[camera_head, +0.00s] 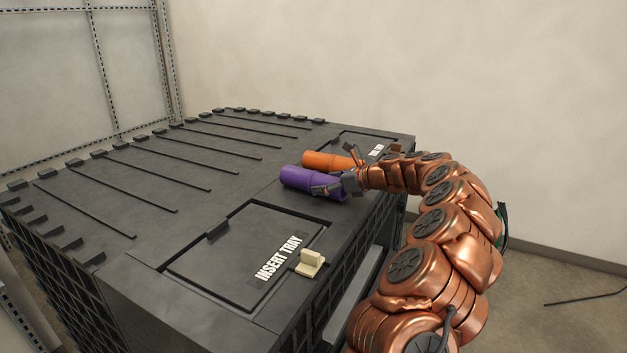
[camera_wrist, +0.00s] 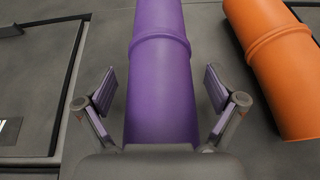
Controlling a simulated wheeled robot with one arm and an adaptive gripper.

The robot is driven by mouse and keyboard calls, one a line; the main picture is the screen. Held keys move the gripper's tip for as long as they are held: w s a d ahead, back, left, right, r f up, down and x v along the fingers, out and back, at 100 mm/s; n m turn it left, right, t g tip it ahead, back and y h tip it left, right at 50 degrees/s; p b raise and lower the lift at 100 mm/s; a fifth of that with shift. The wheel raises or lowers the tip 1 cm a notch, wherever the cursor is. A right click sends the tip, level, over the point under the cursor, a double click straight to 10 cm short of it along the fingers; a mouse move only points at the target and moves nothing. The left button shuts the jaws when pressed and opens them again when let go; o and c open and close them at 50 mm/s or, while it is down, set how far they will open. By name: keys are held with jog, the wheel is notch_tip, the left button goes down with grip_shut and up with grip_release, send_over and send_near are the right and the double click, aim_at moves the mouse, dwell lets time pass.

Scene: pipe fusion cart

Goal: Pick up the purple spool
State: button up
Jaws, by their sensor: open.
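The purple spool (camera_head: 306,180) lies on its side on top of the dark cart, near its right edge. In the wrist view the purple spool (camera_wrist: 160,75) runs up the middle of the picture, with a raised band around it. My gripper (camera_head: 335,184) is at the spool's near right end. In the wrist view my gripper (camera_wrist: 160,92) is open, with one finger on each side of the spool. A gap shows between each fingertip and the spool. The spool's near end is hidden behind the gripper's body.
An orange spool (camera_head: 326,161) lies close beside the purple one; it is right of my gripper in the wrist view (camera_wrist: 272,62). The cart top (camera_head: 180,215) has an insert tray recess (camera_head: 225,250) and a cream block (camera_head: 311,262). The cart's ribbed left part is clear.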

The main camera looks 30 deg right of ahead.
aim_at(318, 173)
jog(key=shift+f, duration=0.1)
jog(key=c, duration=1.4)
jog(key=shift+r+b, duration=0.8)
jog(key=shift+r, duration=1.05)
jog(key=s+a+b, duration=0.1)
jog(key=s+a, duration=0.1)
jog(key=s, duration=0.3)
jog(key=s+a+r+b, duration=0.1)
jog(key=s+a, duration=0.1)
jog(key=s, duration=0.3)
jog(key=s+a+b, duration=0.2)
jog(key=s, duration=0.2)
jog(key=shift+s+a+r, duration=0.1)
jog(key=shift+s+r, duration=0.15)
jog(key=shift+s, duration=0.15)
